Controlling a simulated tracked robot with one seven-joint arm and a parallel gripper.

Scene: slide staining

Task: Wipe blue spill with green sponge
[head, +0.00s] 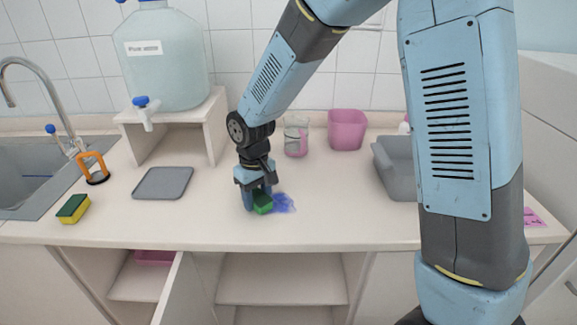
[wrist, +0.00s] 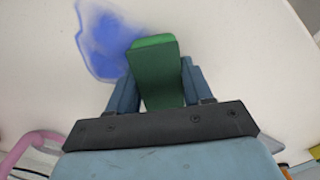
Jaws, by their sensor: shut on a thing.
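My gripper (head: 257,197) is shut on the green sponge (head: 263,203) and points down at the countertop near its front middle. In the wrist view the sponge (wrist: 156,75) sits between the two fingers of my gripper (wrist: 152,88). The blue spill (head: 283,203) lies on the counter just right of the sponge in the head view. In the wrist view the spill (wrist: 103,40) is at the sponge's upper left, and the sponge's tip overlaps its edge. I cannot tell whether the sponge presses on the counter.
A yellow-green sponge (head: 73,209) and a grey mat (head: 162,183) lie to the left, near the sink (head: 35,180). A beaker (head: 296,137), a pink container (head: 346,129) and a grey tray (head: 395,170) stand behind and right. The counter front (head: 340,225) is clear.

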